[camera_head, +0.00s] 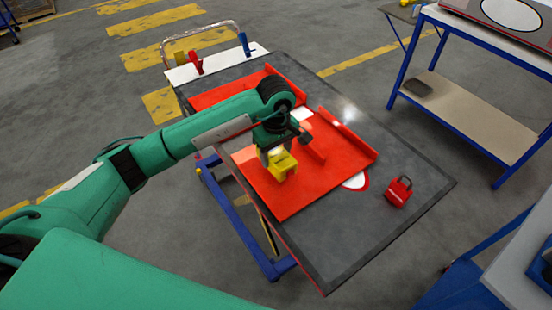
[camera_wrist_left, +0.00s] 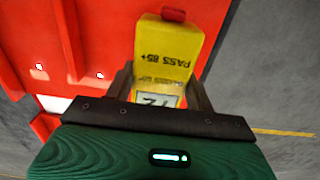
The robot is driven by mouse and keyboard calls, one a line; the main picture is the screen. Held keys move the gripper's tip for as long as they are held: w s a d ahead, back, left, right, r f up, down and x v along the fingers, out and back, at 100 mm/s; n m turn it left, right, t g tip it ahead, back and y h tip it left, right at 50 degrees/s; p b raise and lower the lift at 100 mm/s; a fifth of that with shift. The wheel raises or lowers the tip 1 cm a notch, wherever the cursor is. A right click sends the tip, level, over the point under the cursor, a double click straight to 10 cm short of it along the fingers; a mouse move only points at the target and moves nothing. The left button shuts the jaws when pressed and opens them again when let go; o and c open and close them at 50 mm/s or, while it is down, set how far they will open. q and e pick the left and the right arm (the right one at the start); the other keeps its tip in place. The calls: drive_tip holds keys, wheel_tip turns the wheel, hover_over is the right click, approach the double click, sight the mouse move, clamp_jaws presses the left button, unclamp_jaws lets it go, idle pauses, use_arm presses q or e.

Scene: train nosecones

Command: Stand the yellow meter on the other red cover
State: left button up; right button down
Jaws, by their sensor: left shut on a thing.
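The yellow meter (camera_head: 283,167) is in my left gripper (camera_head: 273,155), over the near red cover (camera_head: 290,199). I cannot tell whether the meter touches the cover. In the left wrist view the meter (camera_wrist_left: 168,45) sits between the two fingers of the left gripper (camera_wrist_left: 160,88), with "PASS 85+" lettering, a small display and a red end. The near cover also fills the upper left there (camera_wrist_left: 110,25). The other red cover (camera_head: 215,95) lies farther back on the dark table (camera_head: 345,235), partly hidden by my left arm. My right gripper is out of view.
A red padlock-like object (camera_head: 398,191) stands on the table's right part. A white strip (camera_head: 215,66) at the back carries red and blue tools. The covers have raised flanges (camera_head: 345,134). A blue-framed shelf table (camera_head: 465,115) stands at the right.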

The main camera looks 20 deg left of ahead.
sight(276, 161)
use_arm(q)
wheel_tip(276, 161, down, 3)
drive_tip(key=shift+f+p, duration=0.1)
drive_tip(key=shift+p, duration=0.5)
drive_tip(key=shift+f, duration=0.2)
drive_tip(key=shift+f+b, duration=0.2)
drive_tip(key=shift+b, duration=0.15)
drive_tip(key=o, duration=1.4)
drive_tip(key=shift+c, duration=0.2)
drive_tip(key=shift+r, duration=0.1)
